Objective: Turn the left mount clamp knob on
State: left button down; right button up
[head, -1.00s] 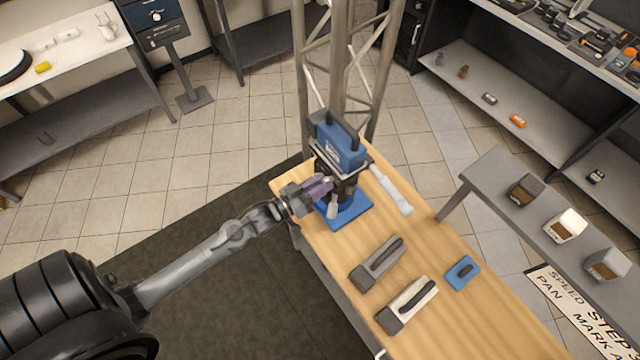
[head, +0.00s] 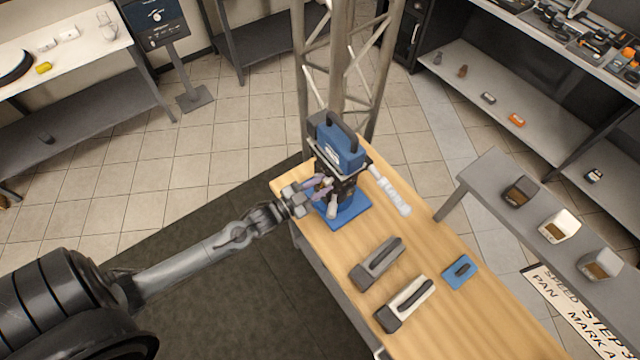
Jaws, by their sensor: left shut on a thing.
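A blue and black device (head: 340,145) with a dark top handle stands upright on a blue base plate (head: 352,212) at the far end of the wooden table. A pale handle-like part (head: 332,207) hangs at its front. A white grip (head: 391,193) sticks out to its right. My left gripper (head: 324,187) is at the device's left front side, its fingers shut on a small part there, which I take to be the left mount clamp knob. The fingers hide most of that knob. My right gripper is not in the head view.
A metal truss (head: 352,60) rises behind the device. A grey side table (head: 478,190) with several small bins stands at right.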

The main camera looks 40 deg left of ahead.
pick_arm(q)
jog(key=m, duration=0.5)
jog(key=shift+m+p, duration=0.3)
jog(key=shift+m, duration=2.1)
jog(key=c, duration=0.9)
grip_release()
jog(key=shift+o, duration=0.2)
